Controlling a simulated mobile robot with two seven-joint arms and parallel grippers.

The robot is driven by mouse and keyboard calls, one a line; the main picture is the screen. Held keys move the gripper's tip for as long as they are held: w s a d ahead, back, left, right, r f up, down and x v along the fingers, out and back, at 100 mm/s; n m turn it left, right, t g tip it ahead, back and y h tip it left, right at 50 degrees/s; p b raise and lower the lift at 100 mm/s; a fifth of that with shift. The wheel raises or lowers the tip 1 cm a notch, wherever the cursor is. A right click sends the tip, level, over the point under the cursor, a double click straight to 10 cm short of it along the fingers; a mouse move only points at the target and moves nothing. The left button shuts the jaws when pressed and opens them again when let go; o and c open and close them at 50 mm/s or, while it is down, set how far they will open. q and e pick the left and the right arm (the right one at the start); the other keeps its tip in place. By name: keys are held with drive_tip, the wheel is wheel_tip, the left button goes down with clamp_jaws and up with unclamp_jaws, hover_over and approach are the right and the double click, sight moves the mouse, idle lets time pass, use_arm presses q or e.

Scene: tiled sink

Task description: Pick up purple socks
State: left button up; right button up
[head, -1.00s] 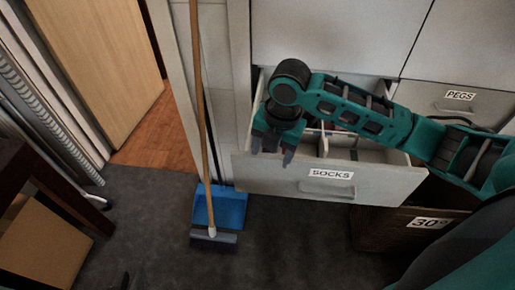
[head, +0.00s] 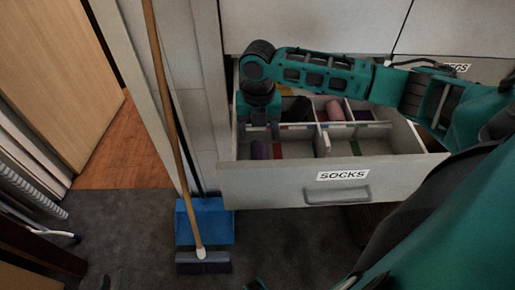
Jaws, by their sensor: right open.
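The open drawer labelled SOCKS (head: 260,187) is divided into compartments. A muted purple rolled sock bundle (head: 260,150) lies in its front left compartment. A purple item (head: 362,115) lies in a back right compartment; I cannot tell if it is socks. My right gripper (head: 261,131), reaching in from the right, points down over the left side of the drawer. It is open, with its fingers just above the front left bundle in the picture. Whether they touch it I cannot tell. My left gripper is not in view.
A pinkish roll (head: 334,111) and a dark bundle (head: 298,108) lie in the back compartments. White dividers and drawer walls surround the gripper. A wooden-handled broom (head: 172,130) and blue dustpan (head: 212,222) stand left of the drawer. Grey floor is clear in front.

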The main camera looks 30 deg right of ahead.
sight(258, 143)
drive_tip(key=shift+f, duration=0.55)
wheel_tip(258, 143, down, 5)
drive_tip(key=shift+a+r+b, duration=0.1)
drive_tip(key=shift+r+b, duration=0.1)
drive_tip(key=shift+b, duration=0.7)
use_arm(q)
drive_tip(key=shift+w+f, duration=0.5)
drive_tip(key=shift+f, duration=0.05)
use_arm(e)
drive_tip(key=shift+c, duration=0.3)
drive_tip(key=shift+r, duration=0.1)
drive_tip(key=c, duration=0.6)
use_arm(q)
drive_tip(key=shift+s+f, duration=0.15)
drive_tip(key=shift+s, duration=0.05)
use_arm(e)
drive_tip(key=shift+c, duration=0.2)
